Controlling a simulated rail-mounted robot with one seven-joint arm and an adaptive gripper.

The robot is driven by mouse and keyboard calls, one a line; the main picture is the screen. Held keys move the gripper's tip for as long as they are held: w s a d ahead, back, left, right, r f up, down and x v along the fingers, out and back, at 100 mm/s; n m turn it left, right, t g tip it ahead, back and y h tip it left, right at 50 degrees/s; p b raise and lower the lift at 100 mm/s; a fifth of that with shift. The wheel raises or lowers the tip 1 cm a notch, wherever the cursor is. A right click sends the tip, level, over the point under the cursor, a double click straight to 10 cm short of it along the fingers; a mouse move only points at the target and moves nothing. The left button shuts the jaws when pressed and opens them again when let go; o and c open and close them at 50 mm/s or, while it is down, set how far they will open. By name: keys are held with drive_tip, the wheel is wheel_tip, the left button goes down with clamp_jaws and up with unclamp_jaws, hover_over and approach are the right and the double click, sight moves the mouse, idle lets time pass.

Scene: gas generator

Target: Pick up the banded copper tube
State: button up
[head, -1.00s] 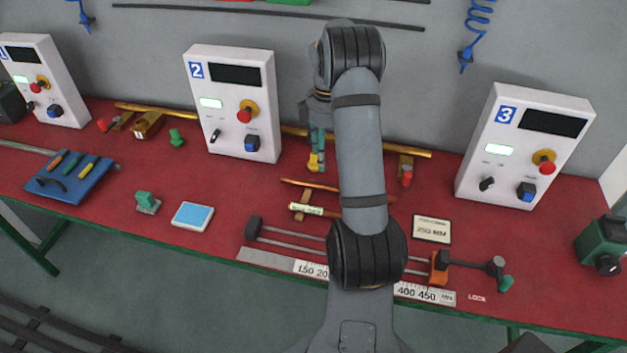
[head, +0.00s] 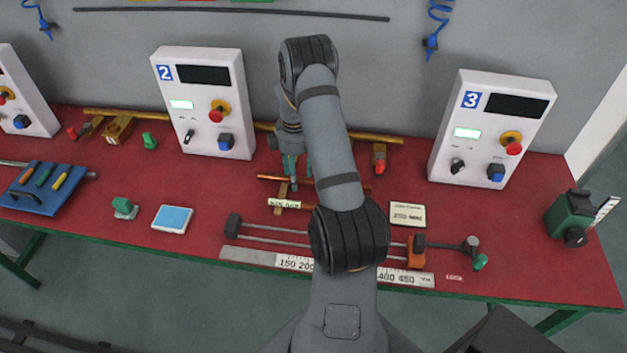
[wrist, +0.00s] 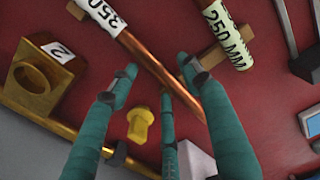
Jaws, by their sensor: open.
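A long copper tube (head: 270,178) lies on the red bench in front of my gripper's arm. In the wrist view the copper tube (wrist: 150,66) runs diagonally and has a white band marked 350 at its upper left. A second copper tube with a pale 250 MM band (wrist: 228,40) lies at the upper right; its band (head: 284,203) also shows in the head view. My gripper (wrist: 157,75) is open, with teal fingers above and on both sides of the first tube. Contact cannot be told. In the head view my gripper (head: 290,178) is partly hidden by my arm.
A yellow fitting (wrist: 140,125) and a brass block tagged 2 (wrist: 40,78) lie nearby. Panels 2 (head: 205,105) and 3 (head: 490,130) stand behind. A measuring rail with an orange clamp (head: 416,250) runs along the front. A blue-topped pad (head: 172,218) lies left.

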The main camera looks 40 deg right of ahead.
drive_tip(key=shift+c, duration=0.6)
drive_tip(key=c, duration=0.9)
drive_tip(key=shift+o, duration=0.2)
drive_tip(key=shift+r, duration=0.15)
